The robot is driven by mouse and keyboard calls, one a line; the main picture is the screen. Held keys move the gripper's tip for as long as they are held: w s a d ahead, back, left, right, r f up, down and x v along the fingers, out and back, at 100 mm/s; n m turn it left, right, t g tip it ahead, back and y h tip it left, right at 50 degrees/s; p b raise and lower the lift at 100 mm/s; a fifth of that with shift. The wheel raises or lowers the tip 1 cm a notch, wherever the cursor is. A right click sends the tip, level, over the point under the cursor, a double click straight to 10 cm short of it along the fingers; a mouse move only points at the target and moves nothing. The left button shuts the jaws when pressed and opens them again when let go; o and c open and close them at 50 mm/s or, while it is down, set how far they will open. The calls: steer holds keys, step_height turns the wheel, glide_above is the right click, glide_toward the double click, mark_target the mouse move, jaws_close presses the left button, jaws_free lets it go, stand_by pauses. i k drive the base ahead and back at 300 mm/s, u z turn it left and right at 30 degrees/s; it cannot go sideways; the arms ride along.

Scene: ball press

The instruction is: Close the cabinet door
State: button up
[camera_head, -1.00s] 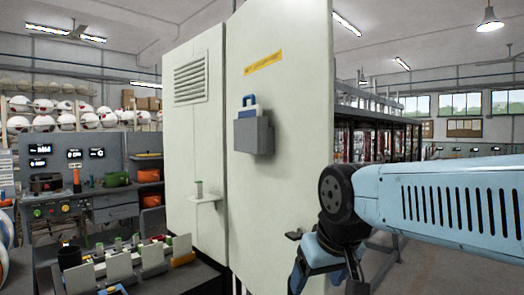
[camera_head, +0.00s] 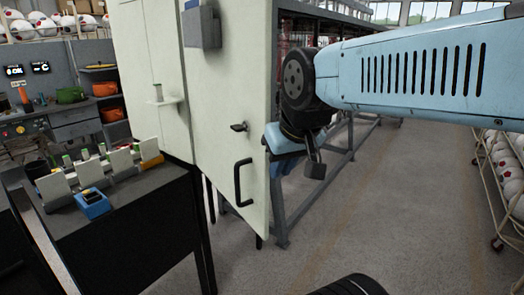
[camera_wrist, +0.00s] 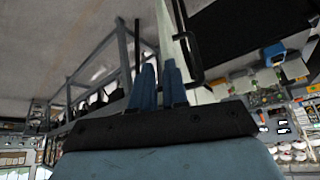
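The cabinet door (camera_head: 218,120) is a tall pale panel with a dark latch (camera_head: 239,127) and a black bar handle (camera_head: 240,185). Its free edge faces my arm, and it appears to stand open; the hinge side is not clear. My gripper (camera_head: 312,160) is just right of that edge, near latch height, partly hidden by my own wrist. In the wrist view my two blue fingers (camera_wrist: 158,75) lie close together, and the pale door edge (camera_wrist: 165,22) shows beyond them, with the black handle (camera_wrist: 190,45) to its right. Contact with the door cannot be told.
A dark workbench (camera_head: 140,215) with small parts and a blue box (camera_head: 92,203) stands left of the door. A grey metal frame (camera_head: 330,165) is behind the gripper. A ball rack (camera_head: 500,165) is at the far right. The floor (camera_head: 400,215) between is open.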

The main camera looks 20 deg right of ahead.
mark_target(227, 44)
steer(key=z, duration=0.05)
steer(key=k, duration=0.45)
steer(key=z, duration=1.35)
steer(key=k, duration=0.3)
steer(key=u, duration=1.75)
